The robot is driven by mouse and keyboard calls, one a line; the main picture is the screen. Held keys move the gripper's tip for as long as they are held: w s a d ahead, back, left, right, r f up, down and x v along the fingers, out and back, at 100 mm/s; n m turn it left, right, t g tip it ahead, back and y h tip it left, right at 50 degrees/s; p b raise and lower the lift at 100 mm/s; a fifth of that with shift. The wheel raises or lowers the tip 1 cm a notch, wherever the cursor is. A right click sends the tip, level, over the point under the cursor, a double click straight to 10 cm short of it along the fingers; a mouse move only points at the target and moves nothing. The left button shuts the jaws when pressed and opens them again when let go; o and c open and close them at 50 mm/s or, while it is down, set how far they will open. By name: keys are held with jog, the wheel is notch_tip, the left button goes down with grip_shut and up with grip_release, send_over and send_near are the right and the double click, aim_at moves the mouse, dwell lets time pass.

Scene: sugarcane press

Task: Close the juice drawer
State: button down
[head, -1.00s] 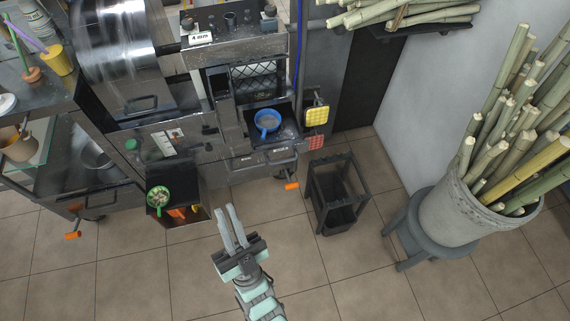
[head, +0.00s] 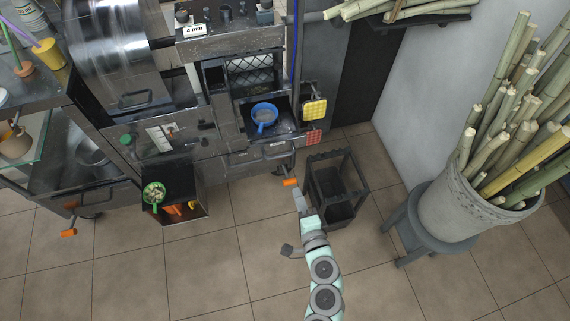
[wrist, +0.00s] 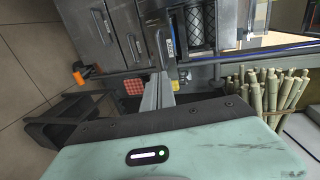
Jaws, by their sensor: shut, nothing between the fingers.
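The press (head: 225,90) stands at the back. A dark tray-like drawer (head: 284,129) at its lower front, which looks like the juice drawer, holds a blue strainer or pan (head: 265,114) and seems pulled out. Whether the handled drawer front (head: 277,151) just below belongs to it I cannot tell. My gripper (head: 299,199) is shut and empty, in front of and below the drawer, near the orange handle grip (head: 290,182). In the wrist view, my gripper's fingers (wrist: 159,82) point toward the press front, with handled drawer fronts (wrist: 128,35) to their left.
A black bin frame (head: 335,190) stands on the floor right of my gripper. Yellow (head: 314,109) and red (head: 313,137) pads stick out right of the drawer. A cane-filled bucket (head: 480,205) sits on a stool at right. Floor at lower left is clear.

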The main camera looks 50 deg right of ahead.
aim_at(272, 122)
jog(key=b+x, duration=0.1)
jog(key=x, duration=1.3)
jog(key=shift+a, duration=0.1)
jog(key=shift+w, duration=0.1)
jog(key=r+b+x, duration=0.1)
jog(key=x, duration=0.4)
jog(key=r+b+x, duration=0.1)
jog(key=b+x, duration=0.1)
jog(key=x, duration=0.4)
jog(key=r+b+x, duration=0.1)
jog(key=b+x, duration=0.1)
jog(key=x, duration=0.4)
jog(key=shift+w+d+r, duration=0.2)
jog(key=shift+w+d, duration=0.2)
